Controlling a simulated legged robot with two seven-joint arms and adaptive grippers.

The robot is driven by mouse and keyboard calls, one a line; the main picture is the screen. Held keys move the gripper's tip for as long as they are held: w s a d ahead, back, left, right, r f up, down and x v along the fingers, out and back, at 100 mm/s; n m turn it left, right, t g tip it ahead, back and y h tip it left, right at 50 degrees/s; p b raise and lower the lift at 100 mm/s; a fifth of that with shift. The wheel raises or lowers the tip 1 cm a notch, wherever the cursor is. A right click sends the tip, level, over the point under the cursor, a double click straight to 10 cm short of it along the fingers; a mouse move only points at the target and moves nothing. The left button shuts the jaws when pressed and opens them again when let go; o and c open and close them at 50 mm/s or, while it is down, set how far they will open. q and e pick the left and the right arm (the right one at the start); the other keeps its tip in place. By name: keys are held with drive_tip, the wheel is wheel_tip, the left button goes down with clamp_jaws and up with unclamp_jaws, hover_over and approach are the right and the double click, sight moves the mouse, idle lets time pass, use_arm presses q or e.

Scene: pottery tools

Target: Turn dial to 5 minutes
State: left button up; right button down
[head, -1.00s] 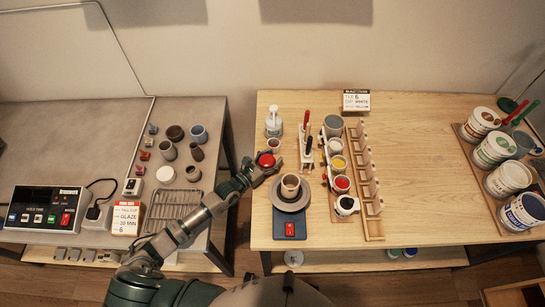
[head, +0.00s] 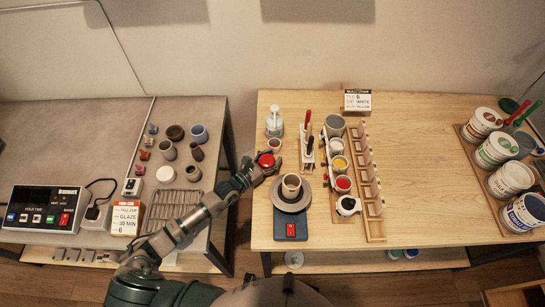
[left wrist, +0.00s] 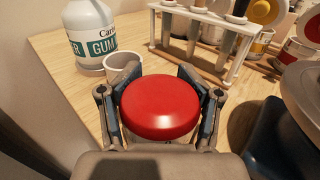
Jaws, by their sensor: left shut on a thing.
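My right gripper is not in view.
A cup on a wheel (head: 291,193) with a blue base stands close on the right. A white-capped bottle (head: 274,123) and a small cup (head: 274,145) stand just behind the knob. A tool rack (head: 307,150) is to the right. A control box (head: 45,208) sits on the grey table.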

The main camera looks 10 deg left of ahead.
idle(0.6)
use_arm(q)
drive_tip(key=o, duration=1.1)
drive_tip(key=shift+c, duration=0.2)
drive_tip(key=v, duration=1.2)
drive_tip(key=shift+a, duration=0.1)
